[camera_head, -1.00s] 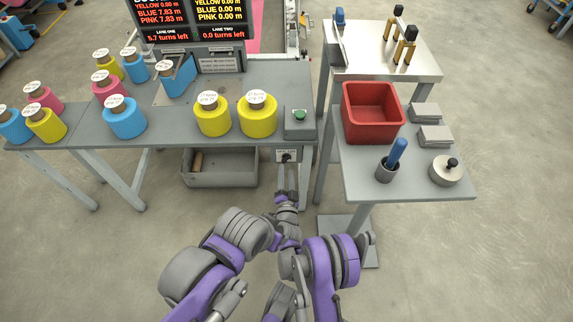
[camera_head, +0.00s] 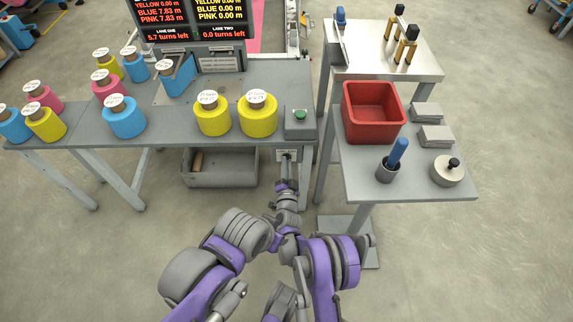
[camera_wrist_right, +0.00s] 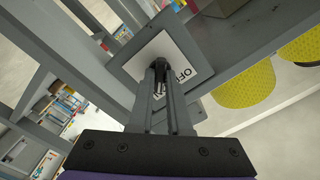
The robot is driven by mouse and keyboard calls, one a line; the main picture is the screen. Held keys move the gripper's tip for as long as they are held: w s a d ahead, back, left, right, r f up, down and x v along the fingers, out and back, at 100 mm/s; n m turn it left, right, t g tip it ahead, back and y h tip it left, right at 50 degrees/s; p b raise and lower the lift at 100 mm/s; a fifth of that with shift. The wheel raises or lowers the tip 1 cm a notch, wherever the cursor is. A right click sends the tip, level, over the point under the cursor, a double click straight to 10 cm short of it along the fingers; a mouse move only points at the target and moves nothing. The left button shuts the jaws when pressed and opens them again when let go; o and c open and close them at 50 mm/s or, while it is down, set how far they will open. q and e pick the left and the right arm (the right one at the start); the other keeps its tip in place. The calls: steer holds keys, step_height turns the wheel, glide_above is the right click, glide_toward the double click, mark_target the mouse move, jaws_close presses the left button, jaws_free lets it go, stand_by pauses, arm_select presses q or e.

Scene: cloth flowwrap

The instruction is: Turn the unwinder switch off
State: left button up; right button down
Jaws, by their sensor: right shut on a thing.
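The unwinder switch is on a pale plate (camera_head: 279,155) on the front edge of the grey table. In the right wrist view the plate (camera_wrist_right: 150,55) shows tilted, with the word OFF printed beside the fingers. A small dark switch knob (camera_wrist_right: 160,64) sits between the fingertips. My right gripper (camera_head: 287,160) reaches up to the plate and is shut on this knob; it also shows in the right wrist view (camera_wrist_right: 160,72). The fingers hide most of the knob, so its exact setting cannot be told. My left gripper is not in view.
Above the switch stands a box with a green button (camera_head: 300,114). Yellow rolls (camera_head: 258,119) stand left of it on the table. A grey bin (camera_head: 225,170) lies below. A side table (camera_head: 365,185) with a red crate (camera_head: 346,120) is at the right.

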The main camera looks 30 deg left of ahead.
stand_by(0.4)
steer(key=shift+n+b, duration=0.4)
steer(key=shift+n, duration=8.5)
steer(key=c, duration=0.9)
jaws_free()
steer(key=shift+o, duration=0.2)
